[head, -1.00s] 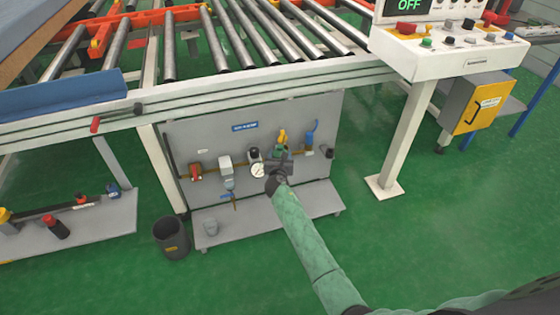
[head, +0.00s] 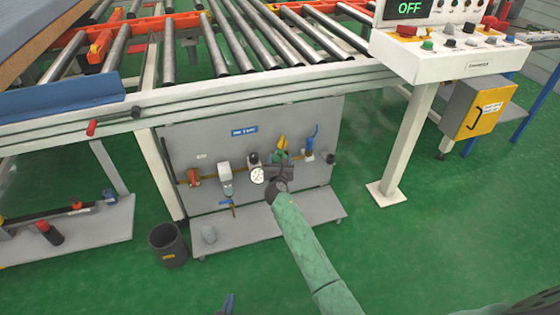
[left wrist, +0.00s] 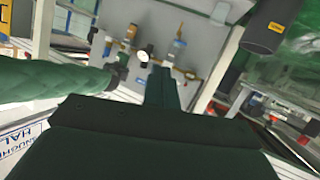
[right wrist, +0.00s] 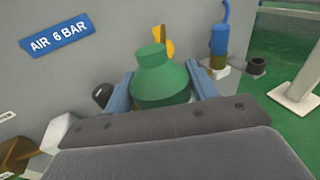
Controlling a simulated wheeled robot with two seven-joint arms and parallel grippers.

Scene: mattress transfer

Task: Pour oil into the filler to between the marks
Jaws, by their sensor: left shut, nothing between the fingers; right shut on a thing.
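My right gripper (head: 279,170) is in front of the grey air panel (head: 185,145). In the right wrist view its blue fingers are shut on a green bottle-shaped container (right wrist: 160,82), whose narrow neck points up and away. A yellow part (right wrist: 168,45) stands partly hidden behind it. A blue-topped unit (right wrist: 219,42) and a small black cup-like part (right wrist: 257,67) are to its right. I cannot tell which part is the filler, and no level marks are readable. My left gripper (left wrist: 162,88) is shut and empty; its blue tip shows at the head view's bottom edge (head: 228,303).
A round gauge (head: 257,176) and valves are on the panel. Green floor in front is open.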

